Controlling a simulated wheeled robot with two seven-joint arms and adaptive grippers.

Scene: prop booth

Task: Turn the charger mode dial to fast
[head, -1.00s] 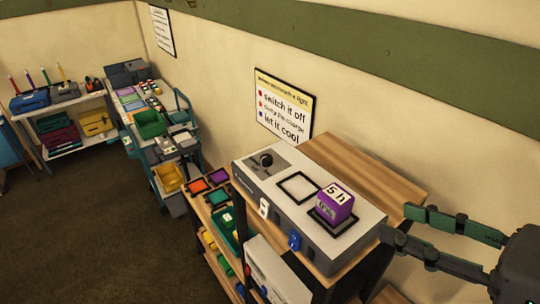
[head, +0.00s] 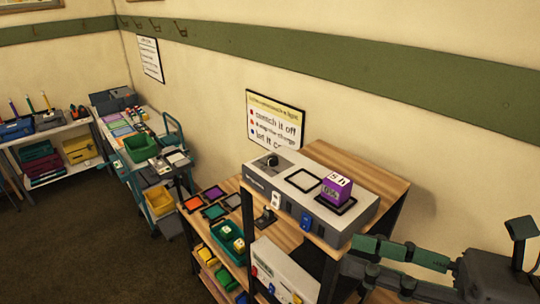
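The charger (head: 290,192) is a long grey box on the wooden top of a shelf unit. Its black mode dial (head: 272,160) sits on the left end of the top face; the setting it points at is too small to read. A purple block with white lettering (head: 336,190) stands in the right black-framed square of the charger; the left framed square is empty. My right gripper (head: 354,254) has dark green fingers spread apart with nothing between them. It is at the lower right of the picture, well to the right of the dial. My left gripper is not in view.
A wall sign (head: 275,122) hangs behind the charger. A lower shelf at left holds coloured squares and a green tray (head: 227,240). Another grey box (head: 280,270) is below the charger. A teal cart (head: 172,132) stands further back. Floor at left is clear.

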